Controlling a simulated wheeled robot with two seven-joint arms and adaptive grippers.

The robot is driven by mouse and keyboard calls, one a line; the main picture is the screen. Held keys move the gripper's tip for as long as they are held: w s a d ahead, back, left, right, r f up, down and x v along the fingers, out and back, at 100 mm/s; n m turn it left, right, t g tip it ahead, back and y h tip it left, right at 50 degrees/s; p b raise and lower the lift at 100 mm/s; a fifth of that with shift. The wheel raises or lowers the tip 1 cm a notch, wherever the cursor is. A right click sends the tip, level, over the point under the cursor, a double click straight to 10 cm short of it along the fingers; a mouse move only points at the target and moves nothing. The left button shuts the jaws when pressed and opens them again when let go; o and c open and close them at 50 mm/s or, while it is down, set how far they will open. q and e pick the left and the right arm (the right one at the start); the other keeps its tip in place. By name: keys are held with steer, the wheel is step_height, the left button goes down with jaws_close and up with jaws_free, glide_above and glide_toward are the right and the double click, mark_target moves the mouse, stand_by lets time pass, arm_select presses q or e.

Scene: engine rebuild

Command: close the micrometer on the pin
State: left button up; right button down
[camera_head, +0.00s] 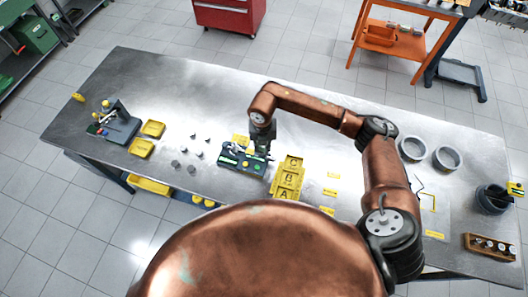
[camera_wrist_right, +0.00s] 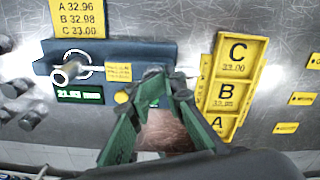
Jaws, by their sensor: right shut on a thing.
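The micrometer (camera_head: 243,159) lies on a dark blue stand on the metal table; in the right wrist view it also shows its light frame ring (camera_wrist_right: 78,66) and a small green display (camera_wrist_right: 80,95), which is hard to read. A silver cylindrical pin (camera_wrist_right: 66,74) is at the frame ring; I cannot tell if both measuring faces touch it. My right gripper (camera_head: 262,146) is over the right end of the stand. In the right wrist view its green fingers (camera_wrist_right: 165,78) converge, shut on the micrometer's spindle end, which they largely hide. My left gripper is out of view.
A yellow tray (camera_wrist_right: 246,74) marked C, B and A stands close on the right of the stand. A yellow card (camera_wrist_right: 78,18) lists A, B and C sizes. Several metal pins (camera_wrist_right: 17,88) stand to the left.

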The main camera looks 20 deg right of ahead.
steer(key=n+b, duration=0.3)
steer(key=a+n+b, duration=0.1)
steer(key=n+b, duration=0.1)
steer(key=n, duration=0.1)
steer(key=shift+w+n+b, duration=0.15)
steer(key=shift+n+b, duration=0.25)
steer(key=n+b, duration=0.3)
steer(key=n, duration=0.1)
steer(key=shift+f+n+b, duration=0.1)
steer(key=shift+n+b, duration=0.75)
steer(key=shift+n, duration=0.15)
steer(key=shift+s, duration=0.25)
steer(key=c, duration=2.1)
jaws_free()
steer(key=shift+a, duration=0.1)
steer(key=o, duration=0.4)
steer(key=shift+w+d, duration=0.1)
steer(key=shift+d, duration=0.1)
step_height(320, 180, up, 12)
steer(key=shift+r, duration=0.15)
